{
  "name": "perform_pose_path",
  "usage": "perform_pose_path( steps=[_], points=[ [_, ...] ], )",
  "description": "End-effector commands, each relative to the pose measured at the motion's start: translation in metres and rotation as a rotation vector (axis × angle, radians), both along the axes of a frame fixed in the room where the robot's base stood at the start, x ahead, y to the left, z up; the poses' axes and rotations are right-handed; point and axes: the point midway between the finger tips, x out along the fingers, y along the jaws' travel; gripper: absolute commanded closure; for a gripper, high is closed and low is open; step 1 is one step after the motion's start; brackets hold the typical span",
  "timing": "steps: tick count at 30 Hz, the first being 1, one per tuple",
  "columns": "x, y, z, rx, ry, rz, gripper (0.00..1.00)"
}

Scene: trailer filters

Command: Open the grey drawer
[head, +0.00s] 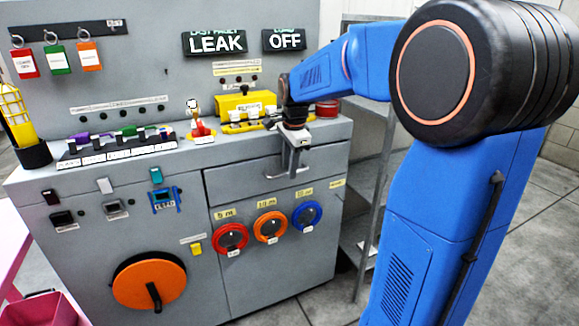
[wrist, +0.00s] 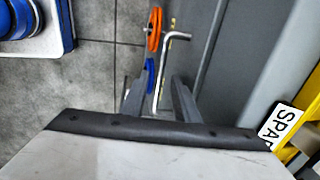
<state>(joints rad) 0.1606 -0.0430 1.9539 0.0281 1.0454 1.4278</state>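The grey drawer (head: 240,184) is in the upper right of the grey cabinet's front and looks shut. Its silver bar handle (head: 290,177) stands out from the drawer front. The bent bar of the handle also shows in the wrist view (wrist: 167,55). My gripper (head: 292,165) points down at the handle from above. In the wrist view my gripper (wrist: 158,90) has its two fingers apart, one on each side of the bar. I see gaps beside the bar, and the lower part of the handle is hidden by the gripper body.
Red (head: 231,238), orange (head: 270,228) and blue (head: 307,215) round valves sit below the drawer. An orange disc (head: 150,284) is at lower left. A yellow box (head: 246,105) stands on the cabinet top behind my gripper. A metal shelf (head: 372,210) stands to the right.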

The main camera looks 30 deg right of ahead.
Motion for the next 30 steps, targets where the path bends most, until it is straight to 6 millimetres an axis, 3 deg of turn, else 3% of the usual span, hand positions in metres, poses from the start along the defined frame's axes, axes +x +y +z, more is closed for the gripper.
perform_pose_path(
  steps=[2,6,14,19,30],
  points=[
    [0.000,0.000,0.000,0.000,0.000,0.000,0.72],
    [0.000,0.000,0.000,0.000,0.000,0.000,1.00],
    [-0.002,0.000,0.000,0.000,0.000,0.000,1.00],
    [-0.015,0.001,0.000,0.000,0.000,-0.001,1.00],
    [-0.092,0.003,0.000,0.000,-0.001,-0.001,1.00]
  ],
)
